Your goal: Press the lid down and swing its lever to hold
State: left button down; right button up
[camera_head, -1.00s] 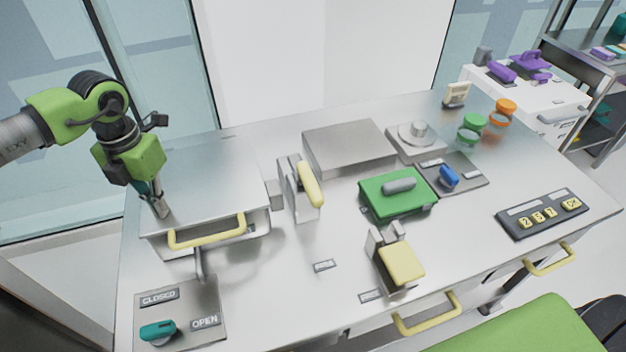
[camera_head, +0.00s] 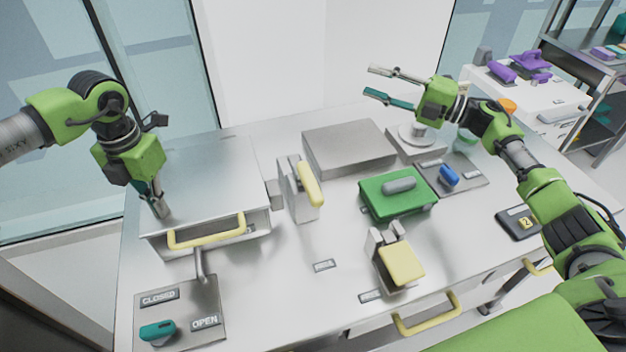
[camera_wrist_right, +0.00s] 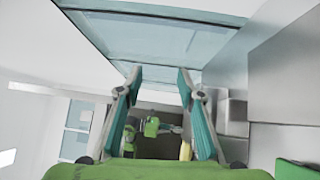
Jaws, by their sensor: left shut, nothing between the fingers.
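The grey metal lid (camera_head: 215,172) covers a box at the left and has a yellow handle (camera_head: 207,235) on its front. My left gripper (camera_head: 162,210) is shut and points down at the lid's front left corner; its tips appear to touch the lid. A lever with a yellow grip (camera_head: 311,184) stands upright on a grey bracket right of the box. A teal lever (camera_head: 157,330) lies on a plate marked CLOSED and OPEN in front of the box. My right gripper (camera_head: 367,81) is open and empty above the back of the table, pointing left; its spread fingers also show in the right wrist view (camera_wrist_right: 158,80).
A flat grey block (camera_head: 348,147) lies behind a green box (camera_head: 396,198) with a grey handle. A yellow-padded lever (camera_head: 401,263) stands in front. A blue knob (camera_head: 449,175) is at the right.

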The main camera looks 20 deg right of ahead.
jog(key=s+a+r+n+g+h, duration=0.1)
jog(key=s+a+r+n+g, duration=0.25)
jog(key=a, duration=0.55)
jog(key=s+a+n+g+h, duration=0.1)
jog(key=s+a+n+g, duration=0.2)
jog(key=s+a+g, duration=0.45)
jog(key=s+a+r+n+g, duration=0.1)
jog(key=s+a+n+g, duration=0.2)
jog(key=a, duration=0.8)
jog(key=h, duration=1.2)
send_near(313, 186)
jog(key=shift+m+t, duration=0.4)
jog(key=shift+m, duration=0.05)
jog(key=f, duration=0.9)
jog(key=shift+s+d, duration=0.2)
jog(key=shift+s, duration=0.15)
grip_shut()
